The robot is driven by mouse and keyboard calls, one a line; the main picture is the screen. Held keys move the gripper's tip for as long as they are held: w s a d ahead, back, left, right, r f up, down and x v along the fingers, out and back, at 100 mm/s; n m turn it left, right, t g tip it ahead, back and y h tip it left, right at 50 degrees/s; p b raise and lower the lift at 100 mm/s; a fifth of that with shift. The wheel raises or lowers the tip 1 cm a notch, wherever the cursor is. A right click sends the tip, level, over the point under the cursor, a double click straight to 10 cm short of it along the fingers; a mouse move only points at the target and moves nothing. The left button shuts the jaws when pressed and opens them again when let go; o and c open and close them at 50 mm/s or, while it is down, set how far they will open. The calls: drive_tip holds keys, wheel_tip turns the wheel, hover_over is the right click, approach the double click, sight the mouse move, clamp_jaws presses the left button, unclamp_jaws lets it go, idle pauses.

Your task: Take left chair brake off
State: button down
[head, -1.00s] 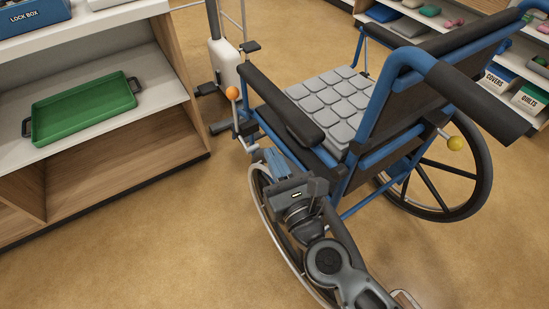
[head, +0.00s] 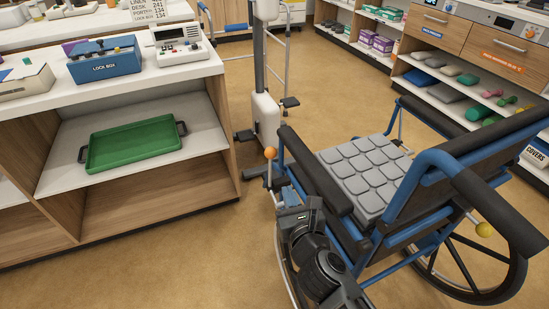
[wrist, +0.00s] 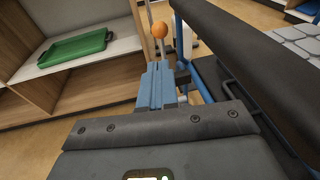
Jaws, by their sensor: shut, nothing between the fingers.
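The wheelchair (head: 400,215) stands facing away, with a blue frame and a grey cushioned seat. A lever with an orange ball knob (head: 270,153) rises upright at the front of its left side, beside the left armrest. The knob also shows in the wrist view (wrist: 160,30), just beyond the fingertips. My gripper (head: 287,187) is low outside the left armrest, above the left wheel. In the wrist view its blue fingers (wrist: 158,68) are shut together and empty, pointing toward the lever. They look short of the knob; the lever's lower part is partly hidden behind them.
A wooden shelf unit with a green tray (head: 134,145) stands to the left. A white-based stand (head: 266,118) is beyond the lever. The left armrest (head: 313,172) is close on the gripper's right. Open floor lies between shelf and chair. A yellow knob (head: 483,229) is at the chair's right.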

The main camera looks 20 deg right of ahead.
sight(271, 156)
drive_tip(key=shift+w, duration=0.2)
drive_tip(key=shift+w, duration=0.1)
drive_tip(key=b+x, duration=0.3)
drive_tip(key=x, duration=1)
drive_tip(key=shift+w+f, duration=0.2)
drive_tip(key=shift+w, duration=0.2)
drive_tip(key=shift+w+r, duration=0.1)
drive_tip(key=shift+w, duration=0.05)
drive_tip(key=a+r+x, duration=0.1)
drive_tip(key=x, duration=0.7)
drive_tip(key=shift+w+a+r, duration=0.25)
drive_tip(key=shift+w+r, duration=0.15)
drive_tip(key=shift+r, duration=0.2)
